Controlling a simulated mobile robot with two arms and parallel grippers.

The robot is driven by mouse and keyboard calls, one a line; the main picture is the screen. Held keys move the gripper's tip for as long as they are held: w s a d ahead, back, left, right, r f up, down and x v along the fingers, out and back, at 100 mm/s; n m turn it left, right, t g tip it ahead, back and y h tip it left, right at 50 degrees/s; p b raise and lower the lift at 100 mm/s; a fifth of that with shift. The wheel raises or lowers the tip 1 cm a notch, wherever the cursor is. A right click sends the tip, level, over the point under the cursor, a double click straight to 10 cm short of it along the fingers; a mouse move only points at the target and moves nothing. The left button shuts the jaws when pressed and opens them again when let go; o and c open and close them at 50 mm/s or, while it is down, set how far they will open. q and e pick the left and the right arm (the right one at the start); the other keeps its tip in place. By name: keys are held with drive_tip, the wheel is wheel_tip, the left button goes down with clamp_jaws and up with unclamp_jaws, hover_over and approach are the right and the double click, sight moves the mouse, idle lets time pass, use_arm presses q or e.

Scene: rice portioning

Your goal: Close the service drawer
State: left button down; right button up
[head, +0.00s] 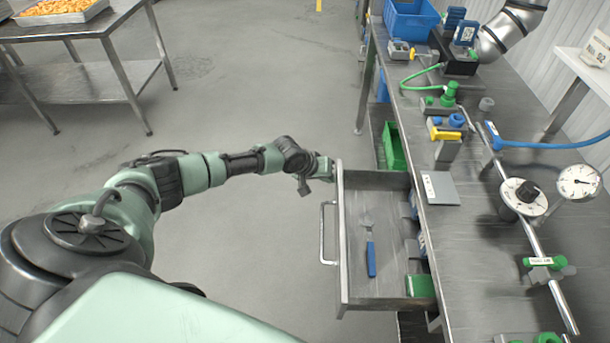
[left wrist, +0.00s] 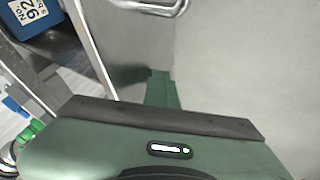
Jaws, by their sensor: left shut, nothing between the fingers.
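The service drawer (head: 342,285) is a grey metal drawer pulled out to the left from under the steel bench, standing open. Its bar handle (head: 323,233) is on the front panel, which faces left. My left gripper (head: 326,168) is at the far end of the drawer front, beyond the handle, shut and empty. In the left wrist view the green fingers (left wrist: 161,88) lie close to the metal front panel (left wrist: 135,55), with the handle (left wrist: 150,7) at the top; I cannot tell whether they touch. My right gripper is not in view.
Inside the drawer lie a blue-handled tool (head: 370,255) and a green box (head: 419,286). A green bin (head: 395,146) is under the bench beyond the drawer. The bench top (head: 470,250) holds fittings and a gauge (head: 578,182). Floor left of the drawer is clear.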

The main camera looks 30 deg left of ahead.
use_arm(q)
drive_tip(key=b, duration=0.3)
approach(388, 183)
drive_tip(key=w+f, duration=0.1)
drive_tip(key=f, duration=0.2)
drive_tip(key=w+f, duration=0.1)
drive_tip(key=f, duration=0.1)
drive_tip(key=shift+w, duration=0.3)
drive_tip(key=shift+w+d+r, duration=0.1)
drive_tip(key=shift+w+d, duration=0.35)
drive_tip(key=shift+d, duration=0.25)
